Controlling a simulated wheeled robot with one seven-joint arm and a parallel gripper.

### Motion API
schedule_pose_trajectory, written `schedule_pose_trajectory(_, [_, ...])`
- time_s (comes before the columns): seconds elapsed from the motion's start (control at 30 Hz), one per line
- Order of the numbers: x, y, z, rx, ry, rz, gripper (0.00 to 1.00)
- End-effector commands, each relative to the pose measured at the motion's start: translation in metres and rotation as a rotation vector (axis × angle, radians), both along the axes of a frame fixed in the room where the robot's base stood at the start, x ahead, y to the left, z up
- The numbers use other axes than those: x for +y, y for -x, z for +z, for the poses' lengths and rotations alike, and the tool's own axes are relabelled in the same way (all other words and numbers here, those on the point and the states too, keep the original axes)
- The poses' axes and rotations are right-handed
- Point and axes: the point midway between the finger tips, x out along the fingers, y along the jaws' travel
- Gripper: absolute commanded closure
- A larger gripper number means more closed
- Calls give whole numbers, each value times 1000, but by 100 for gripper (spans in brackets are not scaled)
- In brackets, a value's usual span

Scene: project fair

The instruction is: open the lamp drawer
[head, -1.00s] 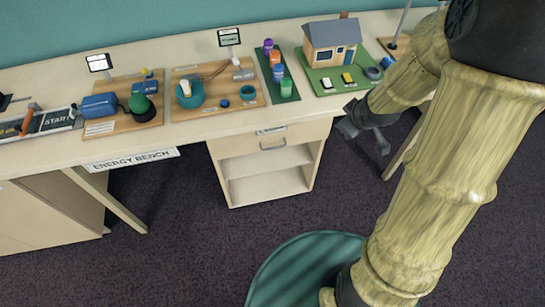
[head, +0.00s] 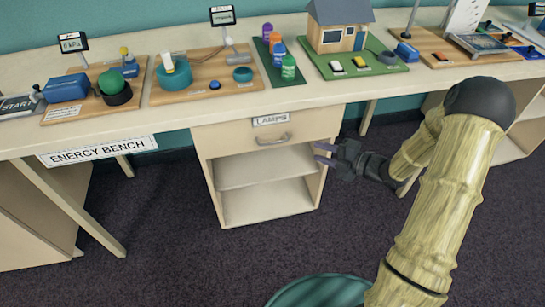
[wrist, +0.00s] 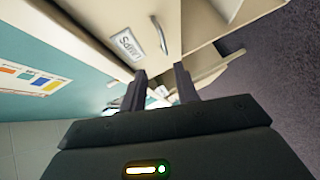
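The lamp drawer (head: 266,134) is the top front of a cream cabinet under the bench, with a "LAMPS" label (head: 271,119) and a grey bar handle (head: 273,139). It looks shut. The handle also shows in the wrist view (wrist: 160,36), tilted, beyond my fingertips. My gripper (head: 324,155) is to the right of the handle and a little lower, apart from it, with its fingers pointing left. In the wrist view my gripper (wrist: 158,76) has its two fingers spread with a gap between them, and nothing is held.
Open shelves (head: 265,168) lie below the drawer. The bench top (head: 210,112) overhangs the drawer and carries a model house (head: 340,25) and several exhibits. A bench leg (head: 367,118) stands right of the cabinet. The dark floor (head: 170,215) in front is clear.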

Motion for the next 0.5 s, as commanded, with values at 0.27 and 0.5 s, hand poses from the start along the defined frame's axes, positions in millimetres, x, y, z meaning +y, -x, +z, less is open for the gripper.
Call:
schedule_pose_trajectory(0.27, [1,9,-17,-91,-45,76,69])
schedule_pose_trajectory(0.5, [2,9,-16,-88,-44,75,69])
